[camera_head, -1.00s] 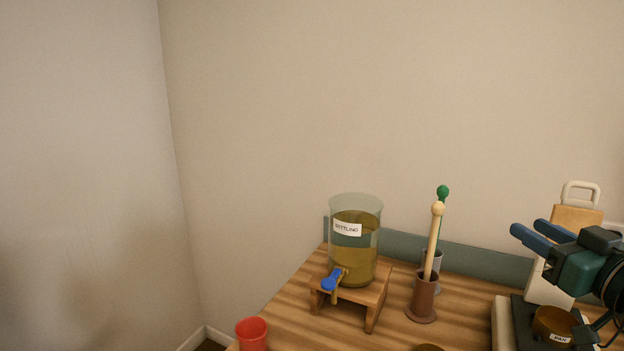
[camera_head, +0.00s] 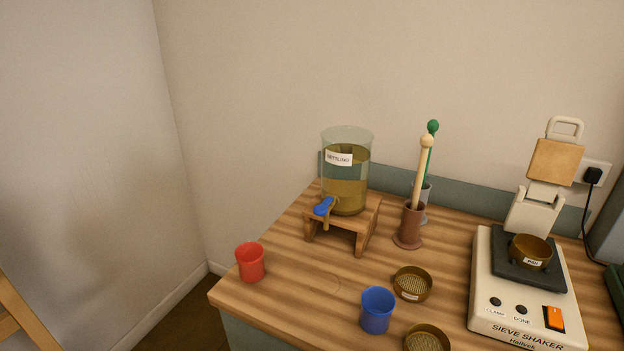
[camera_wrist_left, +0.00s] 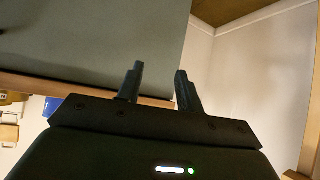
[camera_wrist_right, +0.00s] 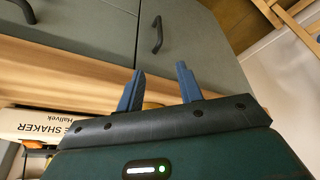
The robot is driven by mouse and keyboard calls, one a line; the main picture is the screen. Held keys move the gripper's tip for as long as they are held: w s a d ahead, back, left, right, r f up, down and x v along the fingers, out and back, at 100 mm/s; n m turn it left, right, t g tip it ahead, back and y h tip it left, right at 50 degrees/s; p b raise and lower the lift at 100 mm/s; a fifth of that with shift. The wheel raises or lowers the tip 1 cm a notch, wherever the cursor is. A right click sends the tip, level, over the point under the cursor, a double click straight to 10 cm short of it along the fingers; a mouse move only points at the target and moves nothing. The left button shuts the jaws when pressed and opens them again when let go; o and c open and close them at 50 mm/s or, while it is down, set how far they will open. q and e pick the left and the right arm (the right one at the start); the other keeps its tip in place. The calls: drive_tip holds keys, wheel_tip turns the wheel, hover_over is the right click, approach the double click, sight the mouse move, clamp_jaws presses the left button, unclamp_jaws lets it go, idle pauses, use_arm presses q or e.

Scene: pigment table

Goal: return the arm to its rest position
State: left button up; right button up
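My left gripper (camera_wrist_left: 158,85) shows in the left wrist view with its two dark fingers apart and nothing between them. My right gripper (camera_wrist_right: 160,88) shows in the right wrist view with its blue fingers apart and nothing between them. Grey cabinet fronts and the wooden table edge lie beyond both. Neither gripper shows in the head view.
On the wooden table (camera_head: 300,285) stand a red cup (camera_head: 250,262), a blue cup (camera_head: 377,310), two sieves (camera_head: 412,284), a settling jar (camera_head: 346,170) on a wooden stand, holders with upright rods (camera_head: 409,225), and the sieve shaker (camera_head: 530,325) holding a pan (camera_head: 531,252).

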use_arm(q)
drive_tip(key=d+f+b, duration=0.1)
drive_tip(key=b, duration=0.3)
drive_tip(key=shift+w+d+f+h, duration=0.1)
drive_tip(key=shift+d+f+h, duration=0.1)
drive_tip(key=shift+h, duration=0.2)
use_arm(e)
drive_tip(key=w+a+f+n+t+y, duration=0.1)
drive_tip(key=w+a+f+t+y, duration=0.2)
drive_tip(key=a+f+t, duration=0.3)
wheel_tip(320, 180, down, 6)
drive_tip(key=shift+w+a+r, duration=0.15)
drive_tip(key=shift+w+a, duration=0.3)
drive_tip(key=shift+a, duration=0.5)
